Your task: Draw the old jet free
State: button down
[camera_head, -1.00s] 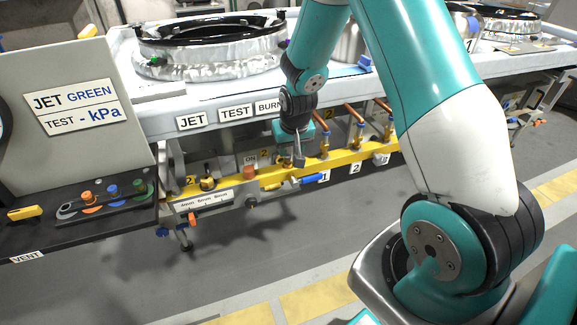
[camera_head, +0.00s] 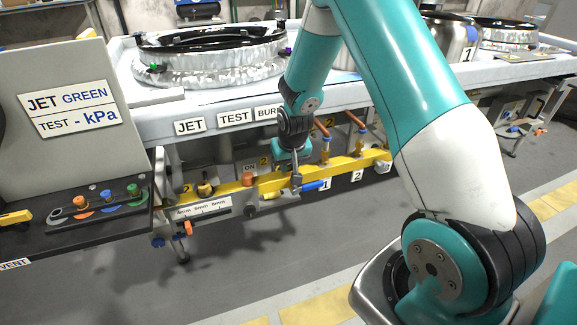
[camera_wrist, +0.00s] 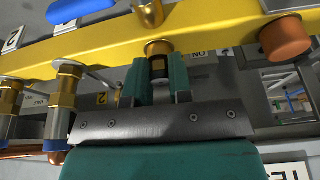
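The yellow manifold rail (camera_head: 340,167) runs below the bench front and crosses the wrist view (camera_wrist: 110,42). A short fitting with a brass collar and dark body (camera_wrist: 160,68) hangs under the rail; it appears to be the old jet. My gripper (camera_wrist: 161,78) has one teal finger on each side of this fitting. Contact between fingers and fitting is not clear. In the head view my gripper (camera_head: 291,158) is at the rail, partly hidden.
An orange knob (camera_head: 249,180) and copper pipes (camera_head: 357,121) flank my gripper closely. The bench edge (camera_head: 228,107) overhangs above. A gauge panel (camera_head: 70,145) reading JET GREEN, TEST - kPa stands left, above a black tray (camera_head: 100,232). The floor in front is clear.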

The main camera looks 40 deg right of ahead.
jog(key=c, duration=1.6)
grip_release()
grip_shut()
jog(key=shift+r+p, duration=1)
jog(key=shift+r, duration=0.15)
jog(key=shift+r+p, duration=1.75)
jog(key=shift+r, duration=0.25)
